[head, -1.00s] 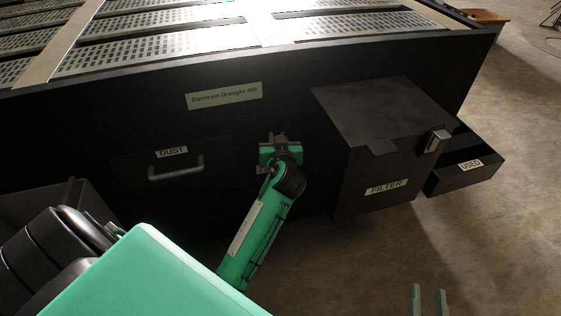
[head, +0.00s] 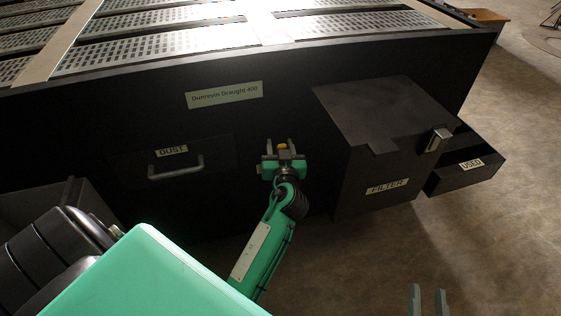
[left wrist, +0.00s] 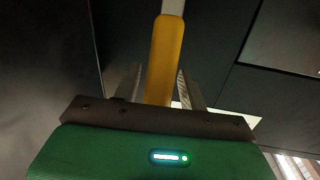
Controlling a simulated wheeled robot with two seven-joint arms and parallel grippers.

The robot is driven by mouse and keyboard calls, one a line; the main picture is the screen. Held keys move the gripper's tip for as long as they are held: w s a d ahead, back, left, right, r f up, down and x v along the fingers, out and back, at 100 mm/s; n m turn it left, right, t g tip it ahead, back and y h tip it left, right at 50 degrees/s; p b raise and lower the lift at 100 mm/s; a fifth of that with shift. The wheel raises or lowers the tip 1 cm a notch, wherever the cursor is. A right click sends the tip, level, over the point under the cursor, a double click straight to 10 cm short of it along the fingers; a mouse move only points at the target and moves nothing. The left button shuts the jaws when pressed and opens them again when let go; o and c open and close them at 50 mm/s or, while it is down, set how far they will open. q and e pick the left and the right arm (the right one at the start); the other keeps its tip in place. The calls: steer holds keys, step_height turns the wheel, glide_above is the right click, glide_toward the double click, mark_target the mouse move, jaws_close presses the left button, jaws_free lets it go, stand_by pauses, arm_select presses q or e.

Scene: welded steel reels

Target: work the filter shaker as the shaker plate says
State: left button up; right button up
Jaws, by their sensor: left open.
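My left gripper (head: 279,147) is in front of the black machine front, between the DUST drawer and the FILTER box. It is open, its fingers pointing at the panel. A yellow-orange handle (head: 283,147) shows between its fingers. In the left wrist view the handle (left wrist: 166,58) is a long rounded bar between the two fingers (left wrist: 158,88), with a gap at its right; contact on the left is unclear. A pale strip runs beyond its far end. My right gripper (head: 427,300) shows only as two separated fingertips at the bottom edge. No shaker plate is readable.
The DUST drawer (head: 176,168) with a bar handle is left of my left gripper. The FILTER box (head: 385,150) with a latch (head: 437,140) juts out at right, beside the open USED tray (head: 465,170). A name plate (head: 224,95) is above.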

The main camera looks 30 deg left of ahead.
arm_select(q)
steer(key=b+v, duration=0.1)
steer(key=v, duration=0.4)
steer(key=shift+s+d, duration=0.15)
steer(key=shift+s, duration=0.1)
steer(key=shift+d, duration=0.1)
stand_by(0.5)
